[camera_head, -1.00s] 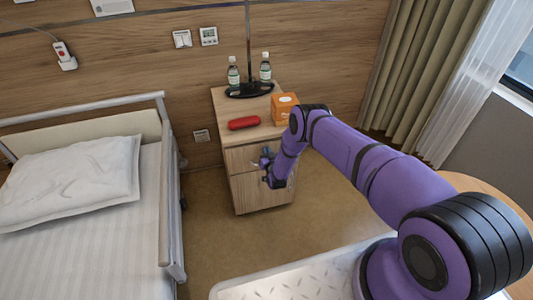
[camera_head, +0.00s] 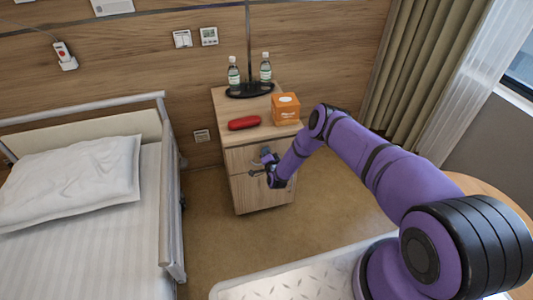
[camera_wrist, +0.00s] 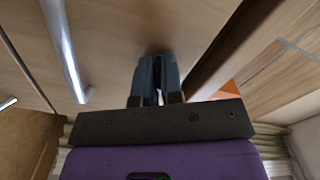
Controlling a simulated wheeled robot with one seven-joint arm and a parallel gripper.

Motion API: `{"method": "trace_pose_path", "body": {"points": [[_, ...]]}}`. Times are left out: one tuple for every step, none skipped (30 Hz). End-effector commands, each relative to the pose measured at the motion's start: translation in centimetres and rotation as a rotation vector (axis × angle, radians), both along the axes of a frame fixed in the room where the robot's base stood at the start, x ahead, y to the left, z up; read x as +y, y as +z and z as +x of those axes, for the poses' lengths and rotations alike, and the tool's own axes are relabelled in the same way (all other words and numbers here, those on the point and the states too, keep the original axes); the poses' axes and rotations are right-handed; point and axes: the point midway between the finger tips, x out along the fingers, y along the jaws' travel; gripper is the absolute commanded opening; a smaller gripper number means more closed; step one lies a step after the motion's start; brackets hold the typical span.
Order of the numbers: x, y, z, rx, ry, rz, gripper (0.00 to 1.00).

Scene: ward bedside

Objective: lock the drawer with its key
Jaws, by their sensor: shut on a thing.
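The bedside cabinet (camera_head: 249,196) has light wood drawer fronts. The upper drawer front (camera_head: 237,160) looks flush with the cabinet; it fills much of the wrist view (camera_wrist: 115,60), with its bar handle (camera_wrist: 66,45) left of my fingers. My gripper (camera_head: 264,157) is at the upper drawer front, right of its middle. In the wrist view my gripper's fingers (camera_wrist: 158,75) are close together, with their tips at or very near the drawer front. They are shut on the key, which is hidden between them. The lock is also hidden, so I cannot tell how far in the key sits.
On the cabinet top are a red case (camera_head: 244,123), an orange box (camera_head: 285,108) and two bottles (camera_head: 234,73) (camera_head: 265,68) by a black stand base (camera_head: 249,90). The bed (camera_head: 90,215) is to the left. Floor (camera_head: 205,220) is clear between bed and cabinet.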

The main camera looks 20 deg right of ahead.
Motion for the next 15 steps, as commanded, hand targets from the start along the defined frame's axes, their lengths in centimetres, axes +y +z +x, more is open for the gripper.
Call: {"method": "trace_pose_path", "body": {"points": [[-0.19,-0.03,0.0,0.001,-0.003,0.044,0.0],[-0.15,-0.02,0.01,0.001,-0.002,0.073,0.0],[-0.13,-0.01,0.01,0.001,-0.003,0.11,0.0],[-0.17,-0.02,0.01,0.001,-0.003,0.137,0.0],[-0.21,-0.02,0.01,0.002,-0.004,0.163,0.0],[-0.18,-0.02,0.01,0.001,-0.003,0.197,0.0],[-0.14,-0.02,0.0,0.001,-0.002,0.223,0.0],[-0.13,-0.03,0.0,0.001,-0.002,0.247,0.0],[-0.15,-0.05,-0.02,0.001,-0.002,0.277,0.0],[-0.17,-0.05,-0.02,0.001,-0.003,0.3,0.0],[-0.16,-0.05,-0.02,0.001,-0.003,0.321,0.0],[-0.15,-0.04,-0.02,0.001,-0.003,0.348,0.0],[-0.16,-0.04,-0.02,0.001,-0.003,0.367,0.0],[-0.15,-0.04,-0.02,0.001,-0.003,0.385,0.0],[-0.14,-0.04,-0.02,0.001,-0.003,0.407,0.0]]}}
